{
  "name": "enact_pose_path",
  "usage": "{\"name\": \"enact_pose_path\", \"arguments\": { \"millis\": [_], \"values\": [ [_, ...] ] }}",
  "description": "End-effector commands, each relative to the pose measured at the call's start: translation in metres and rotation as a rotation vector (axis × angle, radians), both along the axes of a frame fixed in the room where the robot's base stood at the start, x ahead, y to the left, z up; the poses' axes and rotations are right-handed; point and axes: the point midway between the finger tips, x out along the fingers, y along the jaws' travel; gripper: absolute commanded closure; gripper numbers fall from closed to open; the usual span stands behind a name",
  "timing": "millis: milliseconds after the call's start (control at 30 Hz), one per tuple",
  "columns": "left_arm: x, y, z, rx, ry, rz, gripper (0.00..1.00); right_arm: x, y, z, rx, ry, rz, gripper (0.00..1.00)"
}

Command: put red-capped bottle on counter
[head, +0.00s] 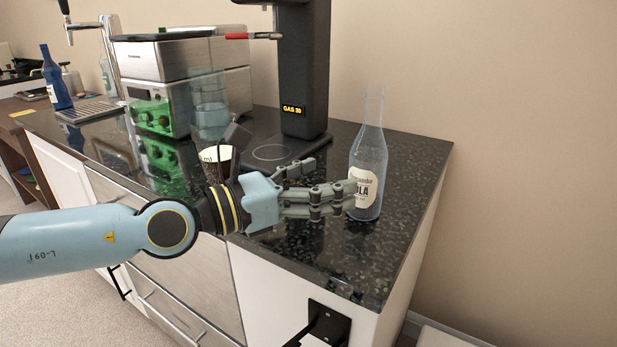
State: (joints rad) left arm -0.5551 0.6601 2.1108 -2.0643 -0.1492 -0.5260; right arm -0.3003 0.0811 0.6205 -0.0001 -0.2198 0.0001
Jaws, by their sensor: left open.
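A clear glass bottle (369,165) with a white label stands upright on the dark counter (411,170), near its right end. I see no red cap on it. My left gripper (332,180) reaches in from the left over the counter, open, with its fingers pointing at the bottle's lower half. The fingertips are at the bottle's left side, by the label; I cannot tell whether they touch it. A blue bottle (56,82) stands at the far left, with no red cap to be seen. My right gripper is not in view.
A paper cup (216,160) stands behind my left wrist. A clear container (210,103), a steel coffee machine (180,58) and a black grinder (304,70) stand behind. The counter's right edge is close to the bottle. Its front right part is clear.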

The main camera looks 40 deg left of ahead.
Motion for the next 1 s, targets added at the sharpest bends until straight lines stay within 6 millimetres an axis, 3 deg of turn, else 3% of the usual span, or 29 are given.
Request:
{"name": "enact_pose_path", "arguments": {
  "millis": [233,1000],
  "values": [
    [-0.023,0.006,-0.001,0.001,0.001,-0.001,0.17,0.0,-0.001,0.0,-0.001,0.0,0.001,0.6],
    [-0.024,0.006,0.0,0.0,0.0,0.001,0.17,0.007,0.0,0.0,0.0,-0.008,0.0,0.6]
  ]
}}
